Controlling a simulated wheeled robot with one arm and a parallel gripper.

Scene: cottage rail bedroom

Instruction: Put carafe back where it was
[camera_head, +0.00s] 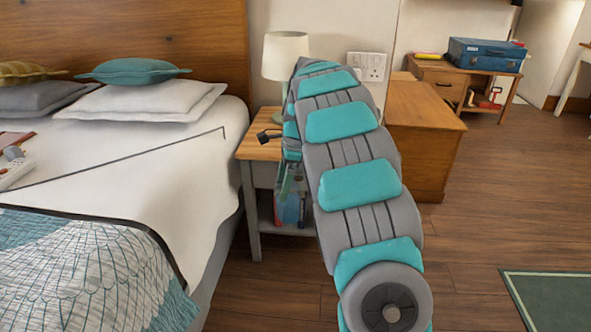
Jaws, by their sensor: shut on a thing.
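My arm reaches from the lower right up to the nightstand and then bends down, hiding most of what lies behind it. My gripper (287,183) shows only partly, at the left edge of the arm, pointing down in front of the nightstand (255,149). It is shut on a bluish item (290,208) just below it, which seems to be the carafe. Its outline is partly hidden and blends with the nightstand's lower shelf, so its tilt and any contact with the shelf cannot be told.
A white lamp (285,58) stands at the nightstand's back. The bed (140,160) is close on the left. A wooden cabinet (425,135) stands right of my arm. A desk with a blue case (486,54) is farther back. The floor (480,230) at right is open.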

